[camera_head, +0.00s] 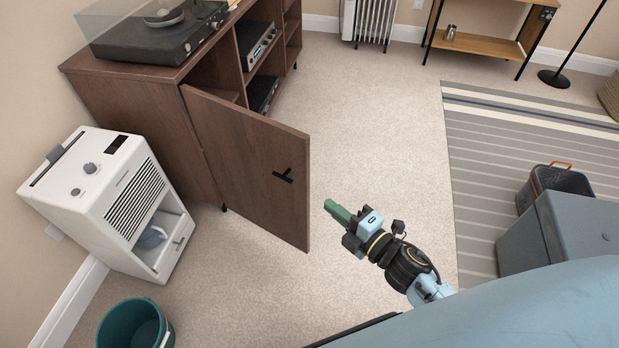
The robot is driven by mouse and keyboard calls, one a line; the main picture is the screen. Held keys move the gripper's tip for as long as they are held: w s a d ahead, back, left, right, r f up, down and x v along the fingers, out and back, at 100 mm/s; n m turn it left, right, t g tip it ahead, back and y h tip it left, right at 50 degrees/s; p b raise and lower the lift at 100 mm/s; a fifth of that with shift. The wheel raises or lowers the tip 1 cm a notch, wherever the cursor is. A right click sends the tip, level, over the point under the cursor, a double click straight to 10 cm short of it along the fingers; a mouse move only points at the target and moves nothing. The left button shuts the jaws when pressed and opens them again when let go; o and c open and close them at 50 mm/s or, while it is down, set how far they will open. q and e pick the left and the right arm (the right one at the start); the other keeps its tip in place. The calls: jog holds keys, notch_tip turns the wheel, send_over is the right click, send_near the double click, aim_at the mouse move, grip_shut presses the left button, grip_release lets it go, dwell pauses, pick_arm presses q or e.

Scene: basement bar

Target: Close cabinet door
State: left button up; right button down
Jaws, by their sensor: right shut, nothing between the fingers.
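The wooden cabinet (120,108) stands against the wall at the upper left. Its brown door (240,160) is swung wide open into the room, hinged at the cabinet's front left side. A small black handle (284,176) is on the door face turned toward me. My right gripper (334,208), with green fingers, is shut and empty, a little to the right of the door's free edge and apart from it. My left gripper is not in view.
A white appliance (125,200) stands left of the door, with a teal bucket (135,325) in front. A turntable (165,28) sits on the cabinet. A dark basket (555,185) is at right. Carpet right of the door is clear.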

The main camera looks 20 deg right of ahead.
jog(key=r+n, duration=0.1)
jog(key=r, duration=0.1)
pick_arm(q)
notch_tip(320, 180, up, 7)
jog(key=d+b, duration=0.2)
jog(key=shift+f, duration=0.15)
pick_arm(e)
send_over(308, 171)
jog(key=s, duration=0.4)
jog(key=shift+w+a+f+y, duration=0.1)
jog(key=shift+w+a+y, duration=0.15)
jog(key=shift+a+y, duration=0.15)
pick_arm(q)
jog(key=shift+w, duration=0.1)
